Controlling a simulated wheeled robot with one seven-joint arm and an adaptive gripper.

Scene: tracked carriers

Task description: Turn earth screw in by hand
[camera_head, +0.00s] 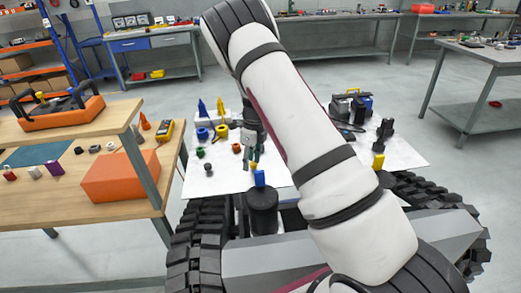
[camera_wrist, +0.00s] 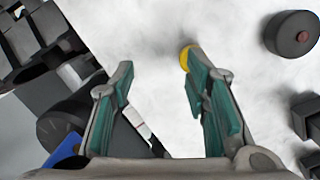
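My gripper (camera_head: 251,150) points down over the white work surface, behind a black cylinder with a blue top (camera_head: 259,178). I cannot single out the earth screw for sure. A dark round part with a reddish centre (camera_wrist: 302,36) lies at the upper right of the wrist view.
Blue, green and orange rings and yellow and blue cones (camera_head: 221,106) stand left of my gripper on the white surface (camera_head: 225,180). A black post with a yellow part (camera_head: 379,160) stands at right. A wooden bench (camera_head: 110,209) with an orange box (camera_head: 120,176) is at left.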

